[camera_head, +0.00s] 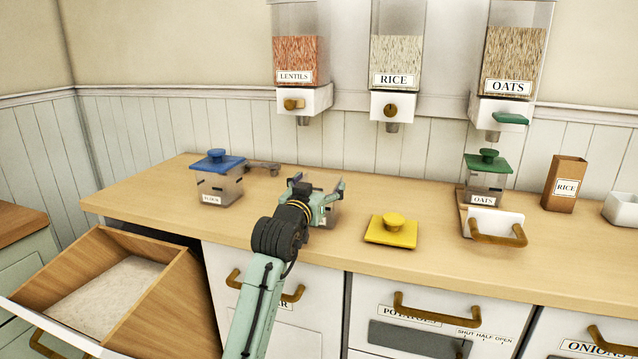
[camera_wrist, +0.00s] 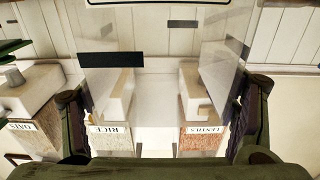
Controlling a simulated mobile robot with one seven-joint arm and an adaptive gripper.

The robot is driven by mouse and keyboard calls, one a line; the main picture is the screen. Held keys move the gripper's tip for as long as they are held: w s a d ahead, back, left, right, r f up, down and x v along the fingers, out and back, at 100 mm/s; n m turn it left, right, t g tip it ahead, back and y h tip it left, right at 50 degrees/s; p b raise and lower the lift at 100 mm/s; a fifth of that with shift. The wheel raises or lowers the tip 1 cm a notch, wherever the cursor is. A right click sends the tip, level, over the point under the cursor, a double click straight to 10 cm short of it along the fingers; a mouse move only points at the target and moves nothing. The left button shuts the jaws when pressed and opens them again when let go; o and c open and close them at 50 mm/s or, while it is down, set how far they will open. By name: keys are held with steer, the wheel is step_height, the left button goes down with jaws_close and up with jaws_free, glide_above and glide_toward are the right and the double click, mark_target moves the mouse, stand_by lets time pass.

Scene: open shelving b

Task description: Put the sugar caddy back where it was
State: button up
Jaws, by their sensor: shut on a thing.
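My gripper (camera_head: 317,196) is shut on a clear caddy (camera_head: 335,213) over the middle of the counter. The gripper hides most of the caddy in the head view, and no label on it shows. Whether its base touches the counter I cannot tell. In the wrist view the see-through caddy (camera_wrist: 150,45), with dark marks on its walls, is between the two fingers (camera_wrist: 160,112). A yellow lid (camera_head: 391,231) with a round knob lies on the counter to the right of the gripper, apart from the caddy.
A blue-lidded caddy (camera_head: 218,186) stands to the left. A green-lidded oats caddy (camera_head: 485,184) stands under the oats dispenser (camera_head: 513,60). A rice box (camera_head: 565,184) is further right. A tilted-open bin (camera_head: 165,318) of white powder juts out at lower left. Lentils (camera_head: 299,55) and rice (camera_head: 396,60) dispensers hang above.

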steer(key=o, duration=1.5)
steer(key=shift+f, duration=0.15)
steer(key=o, duration=0.5)
steer(key=shift+r, duration=0.3)
steer(key=b+v, duration=0.3)
steer(key=v, duration=0.9)
steer(key=shift+f+b, duration=0.1)
steer(key=shift+b, duration=0.25)
